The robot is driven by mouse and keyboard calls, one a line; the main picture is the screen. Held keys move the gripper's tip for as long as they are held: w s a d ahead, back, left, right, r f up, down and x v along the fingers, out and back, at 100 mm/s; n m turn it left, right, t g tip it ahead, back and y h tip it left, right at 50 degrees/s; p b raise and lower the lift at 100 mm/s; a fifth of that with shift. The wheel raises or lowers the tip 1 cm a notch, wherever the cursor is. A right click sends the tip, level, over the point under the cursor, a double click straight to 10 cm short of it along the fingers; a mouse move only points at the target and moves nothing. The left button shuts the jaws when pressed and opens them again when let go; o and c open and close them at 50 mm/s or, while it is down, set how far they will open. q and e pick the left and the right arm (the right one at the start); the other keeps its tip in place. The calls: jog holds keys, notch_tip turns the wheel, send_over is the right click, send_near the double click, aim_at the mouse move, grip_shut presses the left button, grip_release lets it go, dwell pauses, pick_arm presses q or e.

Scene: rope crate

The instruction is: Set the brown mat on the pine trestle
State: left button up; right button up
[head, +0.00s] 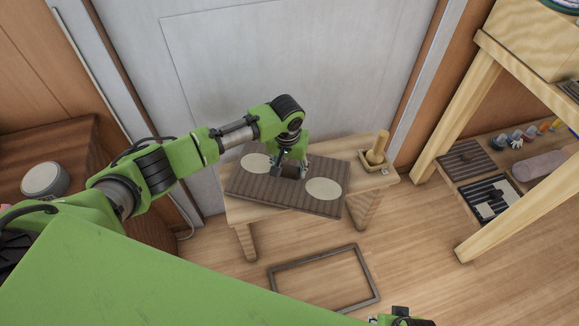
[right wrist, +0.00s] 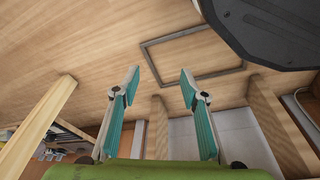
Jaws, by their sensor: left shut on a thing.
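The brown mat (head: 283,192) is a dark ribbed slab with two cream ovals, seen in the head view. It is over the left and middle part of the pine trestle (head: 372,182), a low pale wooden bench. Whether the mat touches the top all over I cannot tell. My left gripper (head: 290,170) is shut on the mat at its middle, between the ovals, and hides that part. My right gripper (right wrist: 160,80) is open and empty in the right wrist view. Only a bit of it shows at the bottom edge of the head view.
A wooden mortar with a pestle (head: 376,155) stands at the trestle's right end. A thin grey frame (head: 372,285) lies on the floor in front. A pine shelf (head: 455,115) with several items stands right. A brown cabinet (head: 65,145) bearing a round tin (head: 45,179) is left.

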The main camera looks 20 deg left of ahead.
aim_at(288, 179)
pick_arm(q)
jog(key=shift+f, duration=0.15)
jog(key=shift+f, duration=0.2)
jog(key=o, duration=1.4)
jog(key=shift+o, duration=0.2)
notch_tip(288, 179, up, 12)
jog(key=s, duration=0.1)
jog(key=shift+s, duration=0.25)
jog(key=shift+f, duration=0.1)
